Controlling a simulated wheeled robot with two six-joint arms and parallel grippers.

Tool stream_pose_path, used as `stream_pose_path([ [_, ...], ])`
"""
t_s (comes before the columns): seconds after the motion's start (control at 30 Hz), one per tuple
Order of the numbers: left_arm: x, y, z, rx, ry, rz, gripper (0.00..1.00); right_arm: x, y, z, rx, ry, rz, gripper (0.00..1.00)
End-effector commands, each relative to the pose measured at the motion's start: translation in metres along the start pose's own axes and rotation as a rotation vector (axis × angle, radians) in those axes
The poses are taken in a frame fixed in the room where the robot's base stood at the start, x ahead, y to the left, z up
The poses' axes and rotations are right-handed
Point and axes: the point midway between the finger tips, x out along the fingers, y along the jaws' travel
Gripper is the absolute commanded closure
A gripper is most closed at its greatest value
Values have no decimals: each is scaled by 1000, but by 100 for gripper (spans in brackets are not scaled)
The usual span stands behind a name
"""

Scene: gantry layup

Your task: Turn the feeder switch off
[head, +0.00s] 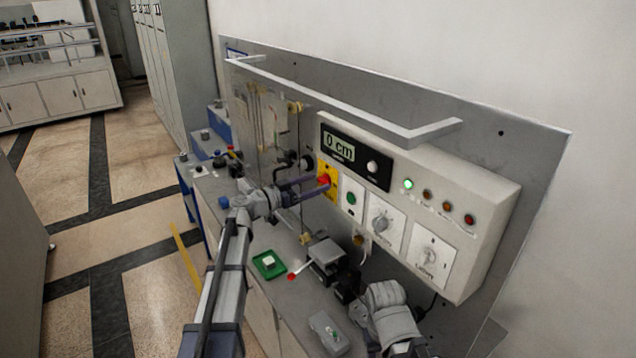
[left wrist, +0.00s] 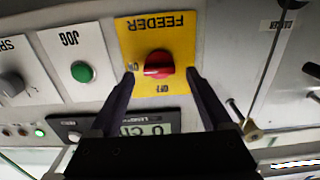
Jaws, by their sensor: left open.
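The feeder switch is a red knob (left wrist: 158,65) on a yellow plate (left wrist: 183,48) marked FEEDER, upside down in the left wrist view. The knob's bar lies roughly sideways there, in line with the small label at its left; the OFF label is below it. In the head view the yellow plate (head: 332,170) is partly behind my gripper. My left gripper (head: 313,183) is open in front of the plate. In the left wrist view its two dark fingers (left wrist: 160,77) stand on either side of the knob, with a gap to each side.
A green JOG button (left wrist: 83,72) and grey dials (head: 384,223) sit beside the switch. The display (head: 354,151) reads 0 cm. A grey rail (head: 340,112) juts out above. My right arm (head: 388,310) is low at right; its fingers are unclear. A green tray (head: 268,264) lies on the bench.

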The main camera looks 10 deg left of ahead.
Motion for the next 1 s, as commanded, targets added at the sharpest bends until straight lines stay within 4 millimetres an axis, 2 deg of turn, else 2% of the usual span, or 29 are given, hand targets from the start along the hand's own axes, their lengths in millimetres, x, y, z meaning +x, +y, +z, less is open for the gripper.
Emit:
stream_pose_path([
  [0.13, 13, 0, 0, 0, 0, 1, 18, 0, 0, 0, 0, 0, 0, 50],
  [0.47, 16, 0, 0, 0, 0, 0, 18, 0, 0, 0, 0, 0, 0, 50],
  [1.0, 16, 0, 0, 0, 0, 0, 76, 0, 0, 0, 0, 0, 0, 50],
])
